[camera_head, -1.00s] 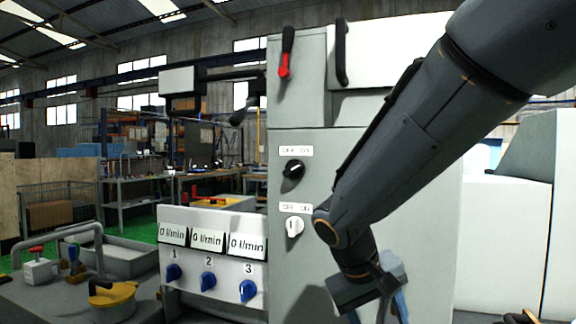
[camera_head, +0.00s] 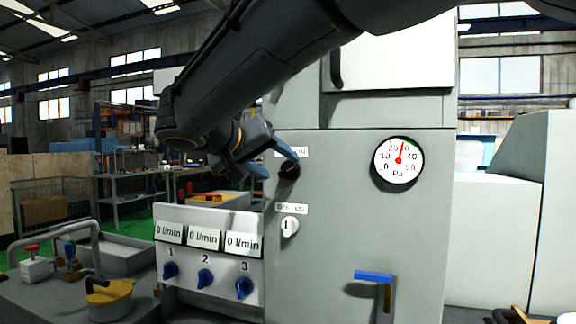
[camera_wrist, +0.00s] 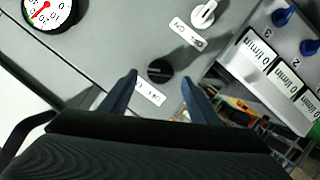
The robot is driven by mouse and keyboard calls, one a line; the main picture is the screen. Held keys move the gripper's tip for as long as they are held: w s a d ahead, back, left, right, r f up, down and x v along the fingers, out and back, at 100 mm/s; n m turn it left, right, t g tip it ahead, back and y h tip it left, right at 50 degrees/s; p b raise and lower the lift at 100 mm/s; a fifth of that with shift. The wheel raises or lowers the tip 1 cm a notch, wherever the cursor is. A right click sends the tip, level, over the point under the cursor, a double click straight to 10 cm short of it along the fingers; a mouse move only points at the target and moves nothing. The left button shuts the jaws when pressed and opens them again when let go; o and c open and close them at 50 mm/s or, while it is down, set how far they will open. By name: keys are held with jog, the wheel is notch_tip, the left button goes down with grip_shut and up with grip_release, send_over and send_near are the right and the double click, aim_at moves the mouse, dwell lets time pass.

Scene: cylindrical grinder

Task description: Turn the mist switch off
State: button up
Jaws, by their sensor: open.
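A black rotary switch (camera_head: 289,170) with an OFF/ON label (camera_wrist: 151,93) is on the grey machine panel; my gripper partly covers the label in the head view. A white rotary switch (camera_head: 290,226) with its own OFF/ON label (camera_head: 292,209) is below it. No readable word tells which one is the mist switch. My gripper (camera_head: 277,163) is open in front of the black switch. In the wrist view, the black switch (camera_wrist: 160,70) shows between the two blue fingertips (camera_wrist: 160,76). I cannot tell whether they touch it. The white switch (camera_wrist: 203,15) is beyond the fingers.
A round pressure gauge (camera_head: 398,161) is right of the switches. A blue-handled lever (camera_head: 374,277) is lower on the panel. A white panel (camera_head: 210,263) with three blue knobs and 0 l/min displays stands at left. A yellow-lidded pot (camera_head: 108,299) is further left.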

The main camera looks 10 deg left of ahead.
aim_at(283, 171)
jog(key=shift+p+x, duration=0.35)
jog(key=shift+x, duration=1.55)
jog(key=c, duration=1)
jog(key=shift+a+f+n+h+b, duration=0.15)
jog(key=shift+n+h+b, duration=0.25)
jog(key=shift+n+b, duration=0.25)
jog(key=n+h+b, duration=0.1)
jog(key=n, duration=0.2)
jog(key=shift+a+f+h, duration=0.1)
jog(key=shift+h, duration=0.2)
jog(key=n+t+h, duration=0.1)
jog(key=n, duration=0.1)
jog(key=n+h+b, duration=0.1)
jog(key=n, duration=0.2)
jog(key=shift+f+t, duration=0.2)
jog(key=shift+t, duration=0.2)
